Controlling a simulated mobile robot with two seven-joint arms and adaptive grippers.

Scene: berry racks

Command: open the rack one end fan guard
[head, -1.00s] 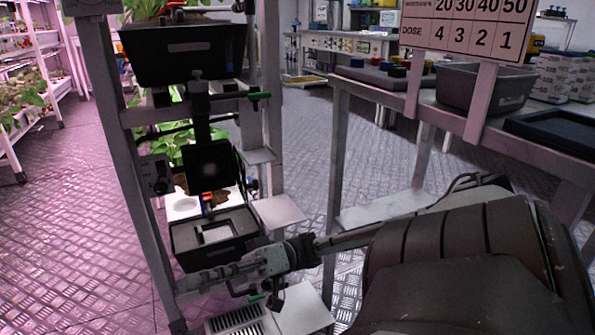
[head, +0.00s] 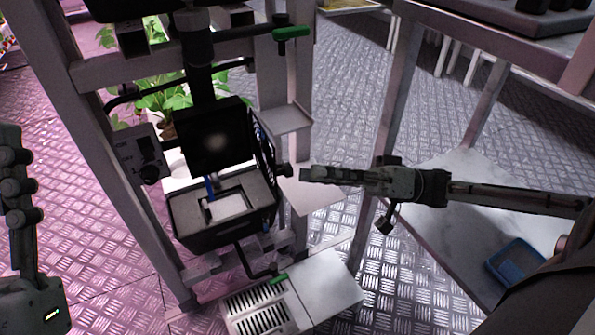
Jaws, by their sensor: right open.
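A small black unit with an open top (head: 222,212) hangs on the rack. A dark square panel (head: 213,140) with a pale spot stands upright behind it. A narrow dark slatted piece (head: 264,150) at the unit's right side may be the end fan guard; I cannot tell how far it stands open. A small dark knob (head: 284,170) juts out beside it. My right gripper (head: 305,174) is open and empty, seen edge-on, just right of the knob; I cannot tell if they touch. My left gripper (head: 14,150) is at the left edge, its jaws unclear.
A grey rack post (head: 130,190) stands left of the unit. White plates (head: 318,192) project on the right. A vented pale box (head: 258,312) with a green-tipped lever (head: 278,279) is below. A table with a blue tray (head: 515,264) on its lower shelf is right.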

